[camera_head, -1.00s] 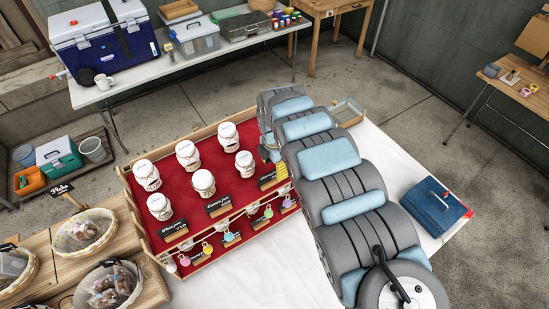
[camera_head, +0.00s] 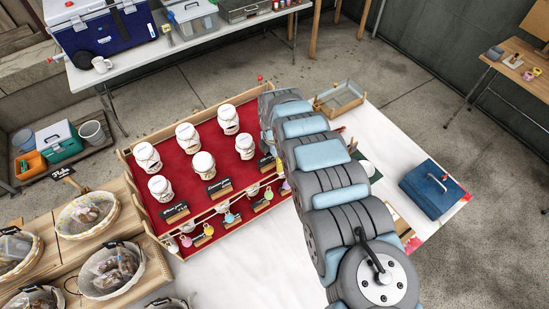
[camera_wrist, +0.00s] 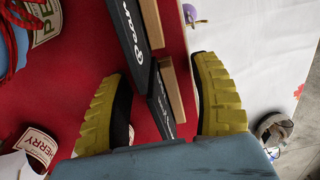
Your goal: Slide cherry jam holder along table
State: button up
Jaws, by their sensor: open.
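My gripper (camera_wrist: 160,75) is open, with yellow ribbed fingers spread on both sides of a small black label sign in a wooden holder (camera_wrist: 160,105). Gaps show between the fingers and this holder. A second black sign with white lettering (camera_wrist: 132,25), partly cut off, stands just above it in the wrist view. The lettering is rotated and only partly visible, so I cannot tell which is the cherry jam holder. In the head view, label holders (camera_head: 220,188) stand on the red-lined display (camera_head: 190,183); my arm hides the gripper and the display's right end.
Several white-topped jars (camera_head: 186,135) stand on the red cloth behind the labels. Coloured tags (camera_head: 229,217) hang along the front rail. Baskets (camera_head: 88,215) are at left, a blue box (camera_head: 434,188) at right. White tablecloth (camera_head: 255,275) is clear in front.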

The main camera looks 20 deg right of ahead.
aim_at(263, 166)
grip_shut()
jog(key=shift+a, duration=0.2)
jog(key=shift+s+a+r+p, duration=0.15)
jog(key=shift+a+p, duration=0.4)
jog(key=shift+a, duration=0.35)
jog(key=shift+s+a+p, duration=0.2)
jog(key=shift+a+p, duration=0.2)
jog(key=shift+a, duration=0.75)
jog(key=shift+c, duration=0.7)
grip_release()
